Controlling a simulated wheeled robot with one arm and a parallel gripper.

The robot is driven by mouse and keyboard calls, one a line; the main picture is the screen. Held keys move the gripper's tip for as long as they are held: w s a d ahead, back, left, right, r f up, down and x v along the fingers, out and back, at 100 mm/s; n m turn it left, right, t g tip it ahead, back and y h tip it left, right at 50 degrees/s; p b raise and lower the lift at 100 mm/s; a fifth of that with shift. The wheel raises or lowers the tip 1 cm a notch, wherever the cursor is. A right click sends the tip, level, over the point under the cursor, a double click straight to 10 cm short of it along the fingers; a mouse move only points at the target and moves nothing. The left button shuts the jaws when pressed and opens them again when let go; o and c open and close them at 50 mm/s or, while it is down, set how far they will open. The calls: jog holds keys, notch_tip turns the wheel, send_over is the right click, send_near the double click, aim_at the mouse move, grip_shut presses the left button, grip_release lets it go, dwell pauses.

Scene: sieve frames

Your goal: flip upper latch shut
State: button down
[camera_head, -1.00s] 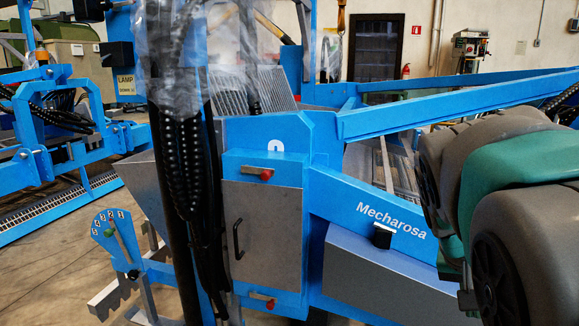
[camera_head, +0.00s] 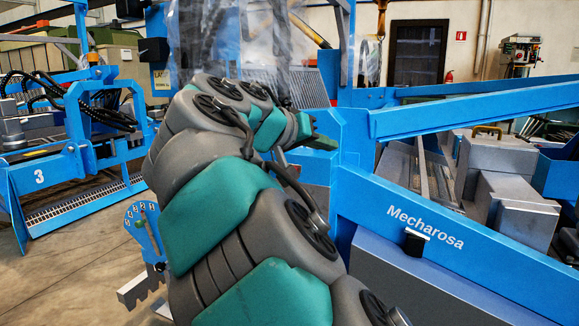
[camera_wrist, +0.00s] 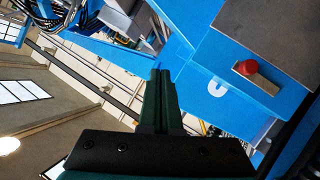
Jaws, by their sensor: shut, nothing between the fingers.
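The upper latch (camera_wrist: 262,80) shows in the wrist view as a short pale lever with a red knob (camera_wrist: 246,68). It lies by the edge of the grey door (camera_wrist: 262,35) on the blue frame (camera_wrist: 205,75). My gripper (camera_wrist: 160,75) is shut and empty. In that view its fingertips are left of the red knob and clearly apart from it. In the head view my gripper (camera_head: 325,143) is in front of the blue machine. My arm hides the door and both latches there.
The blue machine's long beam (camera_head: 460,112) and lower beam (camera_head: 400,222) run to the right of my arm. A plastic-wrapped column (camera_head: 195,45) stands behind my arm. Another blue machine (camera_head: 75,170) stands at the left, with open floor (camera_head: 70,270) in front.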

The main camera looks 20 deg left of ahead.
jog(key=s+a+n+t+y, duration=0.1)
jog(key=s+a, duration=0.1)
jog(key=a, duration=0.5)
jog(key=s+a+n+t+y, duration=0.1)
jog(key=s+a+y, duration=0.1)
jog(key=a, duration=0.5)
jog(key=shift+s+a+f+n+t+b, duration=0.15)
jog(key=shift+s+a+n+t+b, duration=0.15)
jog(key=shift+n+b, duration=0.1)
jog(key=shift+w+d, duration=0.1)
jog(key=w+d+f, duration=0.3)
jog(key=w+f, duration=0.3)
jog(key=w, duration=0.3)
jog(key=shift+w+d, duration=0.2)
jog(key=shift+d, duration=0.1)
